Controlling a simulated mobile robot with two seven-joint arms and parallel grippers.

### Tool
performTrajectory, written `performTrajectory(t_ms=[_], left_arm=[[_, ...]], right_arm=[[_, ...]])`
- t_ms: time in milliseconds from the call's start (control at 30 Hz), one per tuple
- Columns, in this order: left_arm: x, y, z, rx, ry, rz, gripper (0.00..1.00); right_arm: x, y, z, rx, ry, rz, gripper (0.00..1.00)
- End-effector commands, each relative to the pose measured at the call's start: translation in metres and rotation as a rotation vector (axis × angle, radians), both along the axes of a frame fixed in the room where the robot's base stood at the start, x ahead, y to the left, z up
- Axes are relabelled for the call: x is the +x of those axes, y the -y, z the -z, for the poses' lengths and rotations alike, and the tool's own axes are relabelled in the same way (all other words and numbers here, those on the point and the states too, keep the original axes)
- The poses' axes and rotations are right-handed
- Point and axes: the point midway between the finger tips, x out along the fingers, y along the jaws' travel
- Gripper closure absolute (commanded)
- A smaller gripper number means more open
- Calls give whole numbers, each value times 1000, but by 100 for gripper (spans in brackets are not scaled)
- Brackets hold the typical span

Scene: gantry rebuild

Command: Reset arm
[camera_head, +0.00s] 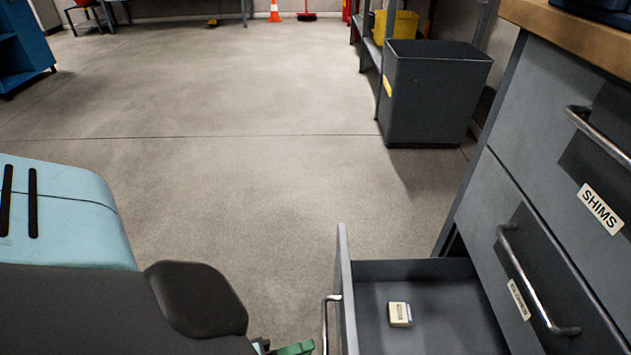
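My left arm comes in from the left along the bottom edge as a dark, rounded link. At its end a small green part of my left gripper (288,347) shows, cut off by the bottom edge. It is just left of the open drawer's handle (327,322); I cannot tell whether they touch. Both fingertips are not clearly visible, so its opening is unclear. My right gripper is not in view. The open bottom drawer (445,270) is grey and holds a small cream-coloured block (399,314).
The grey cabinet (500,190) at right has closed drawers, one labelled SHIMS (600,208), under a wooden top (585,35). A dark bin (432,95) stands beyond it. An orange cone (274,12) is far back. The middle floor is clear.

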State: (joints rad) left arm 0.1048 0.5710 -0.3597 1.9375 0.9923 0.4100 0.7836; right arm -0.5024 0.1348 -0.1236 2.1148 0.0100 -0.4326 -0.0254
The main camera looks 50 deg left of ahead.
Motion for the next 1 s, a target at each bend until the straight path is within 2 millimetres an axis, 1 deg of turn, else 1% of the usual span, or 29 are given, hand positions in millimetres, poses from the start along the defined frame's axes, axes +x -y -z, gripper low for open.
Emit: performTrajectory(t_ms=[33, 100, 233, 533, 833, 933, 1000], left_arm=[[-6, -2, -2, 1, -1, 1, 81], [-13, -3, -3, 1, -1, 1, 81], [-18, -5, -4, 0, 1, 0, 81], [-19, -5, -4, -1, 1, 0, 81], [-18, -5, -4, 0, 1, -1, 81], [-18, -5, -12, -1, 6, 0, 81], [-17, -5, -25, -1, 16, -1, 81]], right_arm=[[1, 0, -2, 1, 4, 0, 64], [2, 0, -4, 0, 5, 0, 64], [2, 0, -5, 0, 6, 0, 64], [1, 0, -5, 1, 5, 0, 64], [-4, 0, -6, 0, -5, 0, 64], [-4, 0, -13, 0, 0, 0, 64], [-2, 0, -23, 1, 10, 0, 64]])
